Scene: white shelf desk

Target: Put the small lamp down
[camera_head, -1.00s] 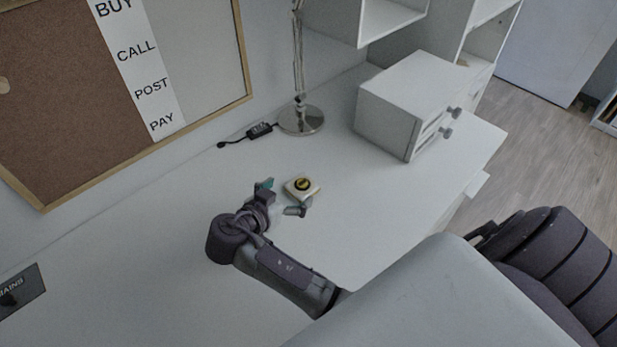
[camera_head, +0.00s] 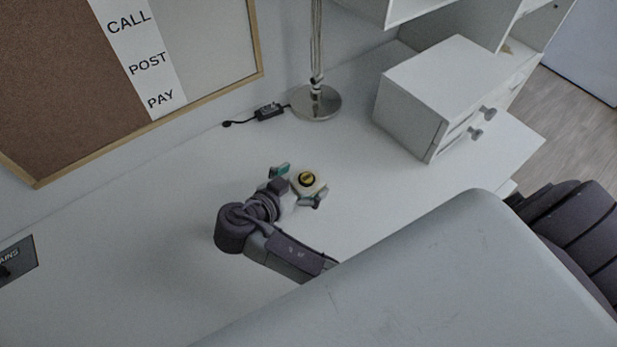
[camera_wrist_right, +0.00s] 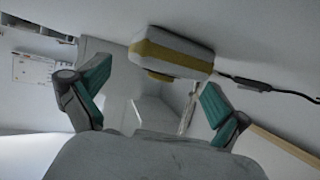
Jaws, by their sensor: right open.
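My right gripper (camera_head: 299,185) is open, with one finger on either side near the lamp. In the right wrist view the small lamp (camera_wrist_right: 172,50) lies ahead of the spread fingers of the right gripper (camera_wrist_right: 157,80), with a visible gap on the left side. The wrist picture looks upside down. My left gripper is not in view.
The tall lamp's round metal base (camera_head: 317,103) and a black cable adapter (camera_head: 269,112) are behind. A white drawer box (camera_head: 415,112) stands to the right. A pinboard (camera_head: 70,90) is on the wall. The desk left of my arm is mostly clear.

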